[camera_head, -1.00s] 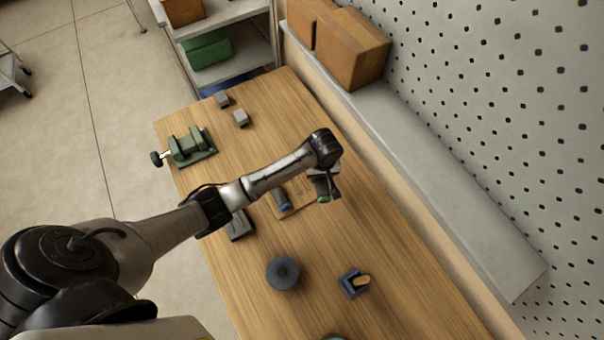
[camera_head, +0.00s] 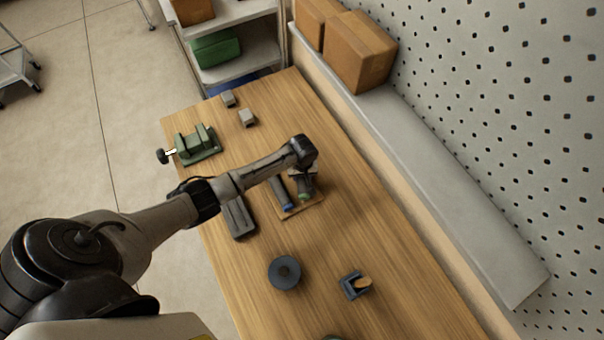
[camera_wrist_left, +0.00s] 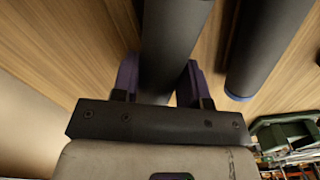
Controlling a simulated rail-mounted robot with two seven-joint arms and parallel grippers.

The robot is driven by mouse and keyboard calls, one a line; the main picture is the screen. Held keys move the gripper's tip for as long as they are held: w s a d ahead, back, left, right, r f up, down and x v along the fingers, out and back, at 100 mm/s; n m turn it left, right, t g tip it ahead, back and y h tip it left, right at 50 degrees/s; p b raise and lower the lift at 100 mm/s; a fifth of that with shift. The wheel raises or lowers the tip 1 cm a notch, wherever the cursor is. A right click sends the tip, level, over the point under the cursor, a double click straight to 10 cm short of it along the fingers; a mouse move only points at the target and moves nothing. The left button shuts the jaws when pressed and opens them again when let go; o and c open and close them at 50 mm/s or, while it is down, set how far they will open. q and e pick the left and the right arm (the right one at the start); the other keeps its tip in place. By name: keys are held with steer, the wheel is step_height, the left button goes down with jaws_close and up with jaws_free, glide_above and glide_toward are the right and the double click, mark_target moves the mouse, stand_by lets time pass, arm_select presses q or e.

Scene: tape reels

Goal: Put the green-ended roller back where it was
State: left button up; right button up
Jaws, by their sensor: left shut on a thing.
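My left gripper (camera_head: 305,176) is shut on the green-ended roller (camera_head: 304,194), a dark cylinder whose green end faces the front of the table. The roller is over the small wooden board (camera_head: 315,207), beside the blue-ended roller (camera_head: 279,192). I cannot tell whether it touches the board. In the left wrist view the gripper's two purple fingers (camera_wrist_left: 160,84) straddle the held dark roller (camera_wrist_left: 174,40). Its green end is hidden there. The blue-ended roller (camera_wrist_left: 266,42) lies roughly parallel to it, with a gap between. My right gripper is not in view.
A dark tray-like block (camera_head: 238,218) lies left of the board. A dark round reel (camera_head: 285,272) and a blue holder (camera_head: 353,286) are nearer the front. A green vise-like fixture (camera_head: 197,146) and two grey blocks (camera_head: 247,117) are toward the back. The right side of the table is clear.

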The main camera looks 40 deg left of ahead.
arm_select(q)
steer(key=shift+f, duration=0.2)
steer(key=shift+f, duration=0.15)
steer(key=o, duration=1)
steer(key=shift+o, duration=0.2)
